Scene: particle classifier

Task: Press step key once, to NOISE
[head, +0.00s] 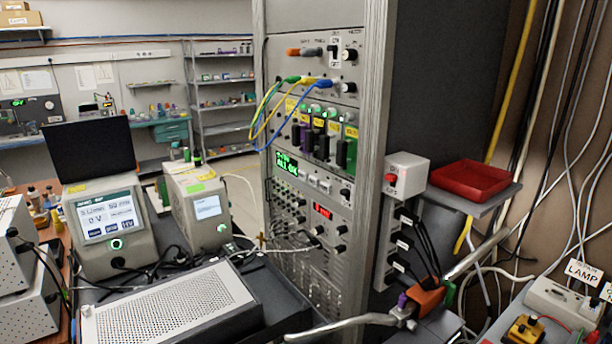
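A tall grey rack (374,100) stands in the middle of the head view. A small green-lit display (287,164) is on its front, with two lines of text too small to read surely. Small pale keys (313,180) sit just right of this display. I cannot read their labels, so I cannot tell which is the step key. A red-lit display (322,212) is lower on the rack. I do not see the word NOISE. Neither of my grippers is in view.
Yellow, green and blue cables (262,108) loop out from the rack's left front. A white box with a red button (391,180) and a red tray (470,179) are on the right. A bench instrument (112,245) and a perforated metal case (165,305) stand at the left.

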